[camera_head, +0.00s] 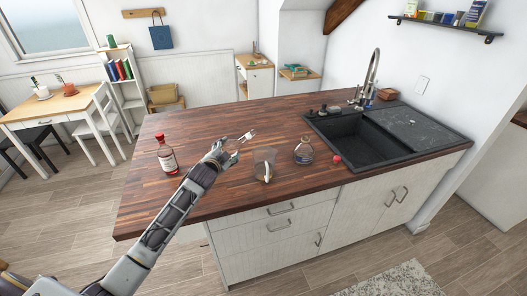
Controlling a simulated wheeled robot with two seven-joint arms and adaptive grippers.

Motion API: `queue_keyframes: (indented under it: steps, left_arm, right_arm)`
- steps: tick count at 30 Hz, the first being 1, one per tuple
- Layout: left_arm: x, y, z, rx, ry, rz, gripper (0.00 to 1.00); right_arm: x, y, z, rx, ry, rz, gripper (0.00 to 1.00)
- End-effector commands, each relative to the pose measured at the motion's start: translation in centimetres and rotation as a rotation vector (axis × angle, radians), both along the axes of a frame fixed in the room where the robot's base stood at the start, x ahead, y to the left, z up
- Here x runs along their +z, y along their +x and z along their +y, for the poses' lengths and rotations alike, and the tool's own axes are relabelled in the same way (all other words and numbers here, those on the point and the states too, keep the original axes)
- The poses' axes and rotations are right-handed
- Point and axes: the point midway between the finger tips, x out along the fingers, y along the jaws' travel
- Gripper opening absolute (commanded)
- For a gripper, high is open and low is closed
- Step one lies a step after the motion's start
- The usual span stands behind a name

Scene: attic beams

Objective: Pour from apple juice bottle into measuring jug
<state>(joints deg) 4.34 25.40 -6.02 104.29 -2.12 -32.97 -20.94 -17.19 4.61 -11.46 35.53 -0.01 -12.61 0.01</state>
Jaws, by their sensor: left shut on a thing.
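A bottle with a red cap and a pale label (167,156) stands upright on the left of the wooden counter. A round clear glass bottle with a label (303,152) stands upright near the sink. I cannot read which one is the apple juice bottle. A see-through jug with a pale handle (264,166), probably the measuring jug, stands between them near the front edge. My left gripper (238,144) is above the counter, between the red-capped bottle and the jug. It is shut on a small pale thing (247,137), too small to identify. My right gripper is out of view.
A small red cap-like thing (337,159) lies right of the glass bottle. The black sink (357,146) with its tall tap (373,67) fills the counter's right part. The counter's back left (205,120) is clear.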

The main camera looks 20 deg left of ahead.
Motion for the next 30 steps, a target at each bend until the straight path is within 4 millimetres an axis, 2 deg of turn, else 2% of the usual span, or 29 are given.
queue_keyframes:
  steps: [1,10,16,30]
  left_arm:
    - [0.7,0.1,-0.2,0.0,-0.026,-0.011,0.18]
    - [2.3,0.5,-1.7,0.0,-0.233,-0.069,0.18]
    - [3.0,0.6,-1.9,0.0,-0.394,-0.115,0.18]
    - [3.0,1.0,-3.3,0.0,-0.771,-0.223,0.18]
  right_arm:
    - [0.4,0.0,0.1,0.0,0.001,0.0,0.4]
    - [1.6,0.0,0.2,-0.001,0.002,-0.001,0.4]
    - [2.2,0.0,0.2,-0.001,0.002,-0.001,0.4]
    - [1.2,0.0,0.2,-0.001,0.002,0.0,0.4]
